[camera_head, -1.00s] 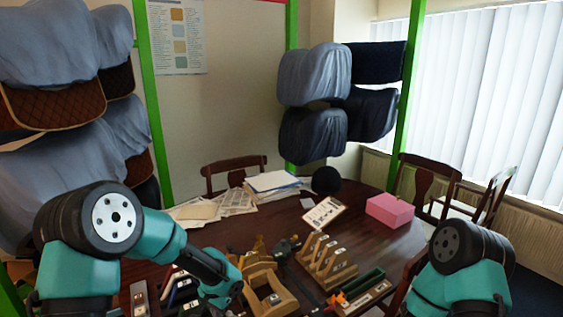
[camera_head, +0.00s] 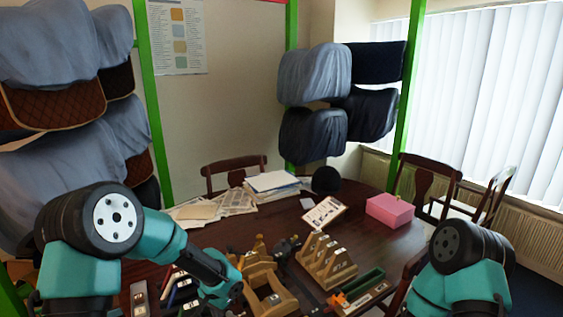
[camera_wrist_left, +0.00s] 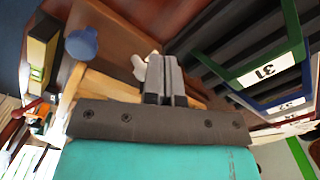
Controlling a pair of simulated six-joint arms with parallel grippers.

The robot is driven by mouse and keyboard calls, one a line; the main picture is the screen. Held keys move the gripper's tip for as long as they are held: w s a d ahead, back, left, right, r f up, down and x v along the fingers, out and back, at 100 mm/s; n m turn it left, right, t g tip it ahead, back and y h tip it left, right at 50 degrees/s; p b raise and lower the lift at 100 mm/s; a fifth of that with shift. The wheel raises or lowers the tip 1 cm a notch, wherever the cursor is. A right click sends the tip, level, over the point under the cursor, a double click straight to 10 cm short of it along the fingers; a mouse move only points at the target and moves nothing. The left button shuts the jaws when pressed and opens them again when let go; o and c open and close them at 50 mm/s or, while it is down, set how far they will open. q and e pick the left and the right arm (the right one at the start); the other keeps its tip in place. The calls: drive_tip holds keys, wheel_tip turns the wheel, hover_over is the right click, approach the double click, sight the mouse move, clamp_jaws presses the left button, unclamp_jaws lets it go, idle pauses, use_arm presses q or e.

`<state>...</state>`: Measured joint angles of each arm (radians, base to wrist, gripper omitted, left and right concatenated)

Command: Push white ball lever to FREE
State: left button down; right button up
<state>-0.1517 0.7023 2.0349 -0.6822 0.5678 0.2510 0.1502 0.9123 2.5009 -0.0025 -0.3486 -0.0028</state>
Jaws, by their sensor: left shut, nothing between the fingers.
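In the left wrist view a white rounded piece (camera_wrist_left: 141,66), which looks like the white ball lever, stands just left of my left gripper's fingertips (camera_wrist_left: 165,62). The fingers are shut and empty. They lie close beside the white piece; I cannot tell whether they touch it. A blue knob (camera_wrist_left: 82,43) stands farther left, by a wooden fixture (camera_wrist_left: 110,88). No FREE marking is readable. In the head view my left arm reaches down to the wooden pieces (camera_head: 268,297) on the table, and its fingertips are hidden. My right arm is at the lower right, its gripper out of view.
A slotted wooden rack (camera_head: 327,262) and a green tray (camera_head: 364,285) stand right of the fixture. A pink box (camera_head: 389,210), papers (camera_head: 272,182) and a dark ball (camera_head: 326,180) are farther back.

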sight(230, 312)
use_arm(q)
drive_tip(key=shift+w+d+f, duration=0.1)
drive_tip(key=shift+w+d, duration=0.25)
drive_tip(key=shift+d, duration=0.35)
drive_tip(key=shift+w+d+f, duration=0.1)
drive_tip(key=shift+w+d, duration=0.2)
drive_tip(key=shift+d, duration=0.4)
idle(0.4)
drive_tip(key=shift+w+d, duration=0.45)
drive_tip(key=shift+d, duration=0.3)
drive_tip(key=shift+w+d, duration=0.45)
drive_tip(key=shift+d, duration=0.25)
drive_tip(key=shift+s+a, duration=0.1)
drive_tip(key=shift+a, duration=0.05)
drive_tip(key=shift+s+a, duration=0.2)
drive_tip(key=shift+a, duration=0.2)
idle(0.4)
wheel_tip(230, 312, up, 8)
drive_tip(key=shift+w+f, duration=0.2)
drive_tip(key=shift+f, duration=0.05)
idle(0.8)
